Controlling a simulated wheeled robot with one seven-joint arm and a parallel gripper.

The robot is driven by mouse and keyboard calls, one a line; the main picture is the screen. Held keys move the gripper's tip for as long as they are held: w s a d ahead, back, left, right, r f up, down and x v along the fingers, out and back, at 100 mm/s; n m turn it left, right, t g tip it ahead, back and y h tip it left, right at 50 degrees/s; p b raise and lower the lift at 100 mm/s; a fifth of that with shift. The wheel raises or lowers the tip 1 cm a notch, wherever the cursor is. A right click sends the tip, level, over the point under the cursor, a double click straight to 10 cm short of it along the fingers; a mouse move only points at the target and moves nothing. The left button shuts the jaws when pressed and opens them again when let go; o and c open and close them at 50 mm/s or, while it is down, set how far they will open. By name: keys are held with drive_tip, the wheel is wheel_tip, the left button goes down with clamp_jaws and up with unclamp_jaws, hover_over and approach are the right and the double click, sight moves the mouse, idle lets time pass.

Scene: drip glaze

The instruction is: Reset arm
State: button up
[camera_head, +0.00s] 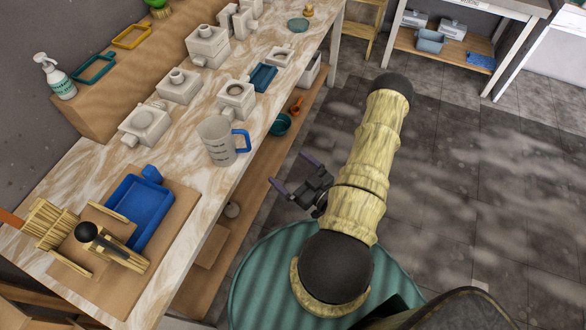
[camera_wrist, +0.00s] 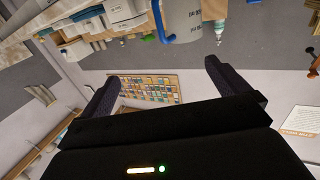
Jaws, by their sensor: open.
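My gripper (camera_head: 295,181) is beside the long work table (camera_head: 185,232), over its right edge side, apart from everything on it. In the wrist view my gripper (camera_wrist: 160,80) shows two dark fingers spread wide with nothing between them. My arm is folded close to my body. A clear measuring jug with a blue handle (camera_head: 222,141) stands upright near the table's right edge. The jug also shows at the top of the wrist view (camera_wrist: 182,20).
A blue tray (camera_head: 142,212) lies on a brown board (camera_head: 178,232) with wooden pieces beside it. Several white plaster moulds (camera_head: 180,86) stand along the table. A spray bottle (camera_head: 55,77) stands at the left. Dark floor (camera_head: 460,170) to the right is clear.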

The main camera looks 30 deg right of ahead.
idle(0.3)
drive_tip(key=w+a+f+n+g+y, duration=0.1)
drive_tip(key=w+a+f+n+g, duration=0.1)
drive_tip(key=w+n+g, duration=0.3)
wheel_tip(320, 180, up, 8)
drive_tip(key=w+m+g+h, duration=0.2)
drive_tip(key=m+g+h, duration=0.1)
drive_tip(key=g+h, duration=0.3)
drive_tip(key=s+a+r+m+g+y, duration=0.1)
drive_tip(key=s+a+r+m+g, duration=0.2)
drive_tip(key=s+a+r, duration=0.5)
wheel_tip(320, 180, up, 3)
drive_tip(key=shift+a+f+m+g, duration=0.1)
drive_tip(key=shift+a+m+g, duration=0.3)
drive_tip(key=shift+m, duration=0.4)
